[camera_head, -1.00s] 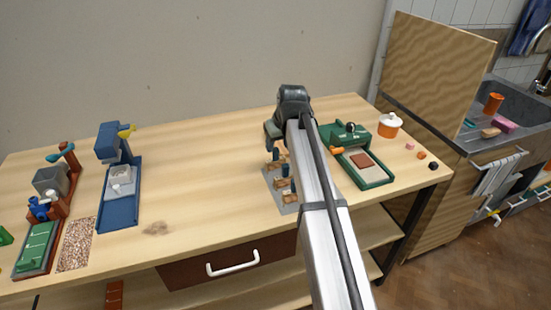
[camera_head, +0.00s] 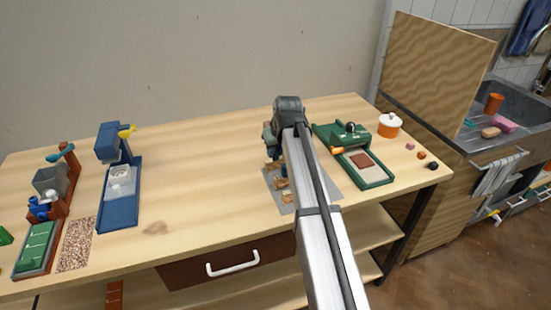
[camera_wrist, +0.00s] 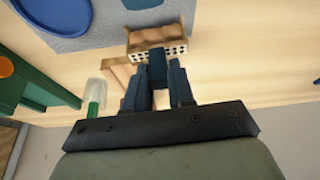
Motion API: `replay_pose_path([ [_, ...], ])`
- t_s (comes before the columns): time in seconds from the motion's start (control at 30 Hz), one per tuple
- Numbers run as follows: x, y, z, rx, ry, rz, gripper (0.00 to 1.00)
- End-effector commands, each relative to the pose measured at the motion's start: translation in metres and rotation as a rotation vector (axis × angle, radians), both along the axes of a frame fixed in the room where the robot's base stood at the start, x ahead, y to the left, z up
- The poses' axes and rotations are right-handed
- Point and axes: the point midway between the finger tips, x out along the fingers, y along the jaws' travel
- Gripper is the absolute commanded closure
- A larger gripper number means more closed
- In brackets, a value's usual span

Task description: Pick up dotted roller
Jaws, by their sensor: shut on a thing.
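In the wrist view, the dotted roller (camera_wrist: 157,49) has a tan wooden head with rows of dark dots and a dark blue handle. My gripper (camera_wrist: 159,73) is shut on that blue handle, one dark finger on each side. The dotted head lies just beyond the fingertips. In the head view, my gripper (camera_head: 271,142) is low over the grey mat (camera_head: 328,183), and my arm hides much of the mat. Several tan pieces with blue parts show there. I cannot tell whether the roller touches the surface.
A blue machine (camera_head: 120,208) stands at the left. The table between it and the mat is mostly clear. A green-handled tool (camera_wrist: 95,95) lies near the gripper.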

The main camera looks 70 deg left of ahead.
Motion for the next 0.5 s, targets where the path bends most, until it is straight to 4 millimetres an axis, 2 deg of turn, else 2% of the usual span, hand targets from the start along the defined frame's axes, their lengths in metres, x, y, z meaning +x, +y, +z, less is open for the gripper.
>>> replay_pose_path([
  [0.1, 0.0, 0.0, 0.0, 0.0, 0.0, 0.0, 1.0],
  [0.37, 0.0, 0.0, 0.002, 0.001, 0.0, 0.0, 1.0],
  [0.5, 0.0, 0.001, 0.013, 0.002, 0.0, 0.0, 1.0],
])
